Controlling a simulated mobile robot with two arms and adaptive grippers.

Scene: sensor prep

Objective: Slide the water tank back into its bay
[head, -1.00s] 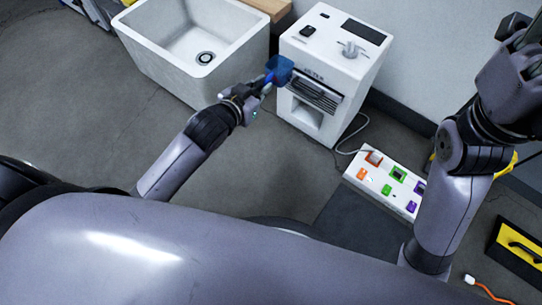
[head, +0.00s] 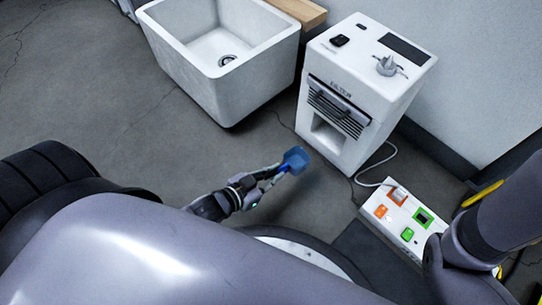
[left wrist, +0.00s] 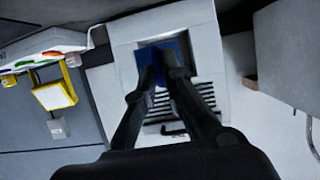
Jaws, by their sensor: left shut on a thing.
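The blue translucent water tank (head: 295,160) is held in my left gripper (head: 283,169), which is shut on it. Tank and gripper are in the air in front of the white machine (head: 375,65), below its front in the head view. The machine's open bay (head: 327,136) is a recess under the black grille. In the left wrist view the tank (left wrist: 146,60) lies between the fingertips (left wrist: 163,66) and overlaps the bay, hiding much of it. I cannot tell its exact distance from the bay. My right gripper is outside the views.
A white sink (head: 222,75) stands left of the machine. A white board with coloured sockets (head: 401,222) lies at the machine's right, with a cable to it. A yellow-framed item (left wrist: 55,95) shows in the left wrist view. The floor before the machine is clear.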

